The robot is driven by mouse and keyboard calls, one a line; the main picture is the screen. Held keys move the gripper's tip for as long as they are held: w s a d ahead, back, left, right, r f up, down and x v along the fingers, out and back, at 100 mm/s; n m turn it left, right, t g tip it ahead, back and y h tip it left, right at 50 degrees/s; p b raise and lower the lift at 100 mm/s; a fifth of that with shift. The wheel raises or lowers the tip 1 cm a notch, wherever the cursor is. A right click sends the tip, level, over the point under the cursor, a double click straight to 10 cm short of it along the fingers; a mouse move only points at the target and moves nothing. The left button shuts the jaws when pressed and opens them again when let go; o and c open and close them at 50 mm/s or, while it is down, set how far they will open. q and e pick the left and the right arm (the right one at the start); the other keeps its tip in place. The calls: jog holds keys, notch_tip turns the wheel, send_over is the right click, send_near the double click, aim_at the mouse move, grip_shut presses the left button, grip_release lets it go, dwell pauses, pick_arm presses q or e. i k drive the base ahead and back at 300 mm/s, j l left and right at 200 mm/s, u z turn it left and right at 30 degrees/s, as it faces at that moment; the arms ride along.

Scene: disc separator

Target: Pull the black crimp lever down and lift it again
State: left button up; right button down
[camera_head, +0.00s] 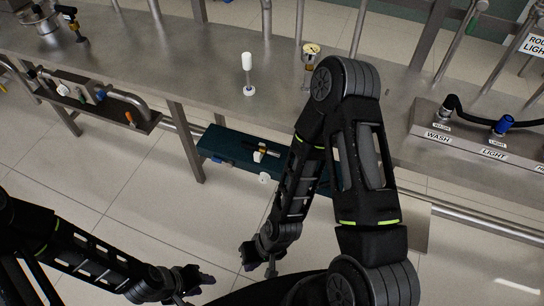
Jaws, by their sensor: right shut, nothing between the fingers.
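A smaller black part with a yellow tip (267,151) lies on the dark teal shelf (222,143). My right gripper (260,263) hangs low in front of the bench, shut and empty, apart from both parts. My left gripper (195,286) is at the bottom, left of the right one, over the floor; its finger gap is unclear. My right arm hides part of the bench and shelf.
The steel bench (150,55) crosses the view. A white upright post (248,75) and a small cream-topped fitting (311,50) stand on it. A labelled panel (465,143) with a black hose is at right. The tiled floor (130,185) is open at left.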

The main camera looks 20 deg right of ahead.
aim_at(325, 185)
jog(key=z, duration=1.4)
jog(key=l+u, duration=0.35)
jog(key=l, duration=0.15)
jog(key=l+u, duration=0.75)
jog(key=l, duration=0.2)
